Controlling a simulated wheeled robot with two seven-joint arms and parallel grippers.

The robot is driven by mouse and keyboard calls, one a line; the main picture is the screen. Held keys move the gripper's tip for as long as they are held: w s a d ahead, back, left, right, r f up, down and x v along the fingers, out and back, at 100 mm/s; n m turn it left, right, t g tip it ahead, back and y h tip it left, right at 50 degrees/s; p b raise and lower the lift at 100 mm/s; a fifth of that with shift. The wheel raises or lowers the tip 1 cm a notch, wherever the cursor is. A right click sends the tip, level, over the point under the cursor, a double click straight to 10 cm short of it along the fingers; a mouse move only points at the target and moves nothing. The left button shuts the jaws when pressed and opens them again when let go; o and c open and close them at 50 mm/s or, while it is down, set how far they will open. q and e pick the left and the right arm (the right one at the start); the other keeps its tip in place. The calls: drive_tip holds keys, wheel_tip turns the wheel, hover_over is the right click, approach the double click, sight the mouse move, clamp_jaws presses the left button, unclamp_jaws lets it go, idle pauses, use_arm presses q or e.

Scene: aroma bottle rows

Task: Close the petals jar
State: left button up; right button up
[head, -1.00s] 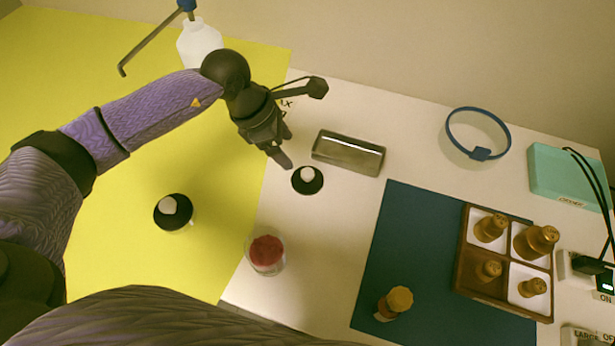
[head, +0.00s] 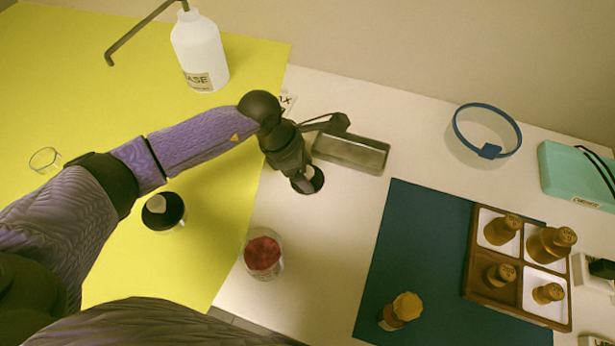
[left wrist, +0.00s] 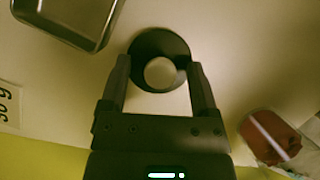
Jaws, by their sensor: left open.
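The petals jar (head: 263,257) is a clear open-topped glass with red petals, standing on the white table near the yellow area's edge. It also shows at the right of the left wrist view (left wrist: 270,137). A black round lid (head: 317,181) with a pale knob lies on the white table behind and right of the jar. My left gripper (head: 303,184) is open and low at this lid, partly hiding it in the head view. In the left wrist view, the lid (left wrist: 150,44) lies at the fingertips (left wrist: 159,72), with a finger on each side of the knob. My right gripper is not in view.
A metal tray (head: 350,152) lies just behind the lid. Another black-lidded jar (head: 163,211) and a white pump bottle (head: 200,50) stand on yellow. At right are a blue mat (head: 400,235), an amber bottle (head: 400,311) and a wooden tray (head: 515,308) of bottles.

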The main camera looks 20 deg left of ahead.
use_arm(q)
drive_tip(key=shift+c, duration=0.3)
drive_tip(key=c, duration=0.7)
clamp_jaws()
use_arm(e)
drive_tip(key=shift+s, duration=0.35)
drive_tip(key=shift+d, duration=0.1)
use_arm(q)
drive_tip(key=shift+r, duration=0.15)
wheel_tip(320, 180, up, 9)
drive_tip(key=p, duration=0.3)
drive_tip(key=shift+r+p, duration=0.15)
drive_tip(key=shift+p, duration=0.15)
drive_tip(key=shift+r, duration=0.25)
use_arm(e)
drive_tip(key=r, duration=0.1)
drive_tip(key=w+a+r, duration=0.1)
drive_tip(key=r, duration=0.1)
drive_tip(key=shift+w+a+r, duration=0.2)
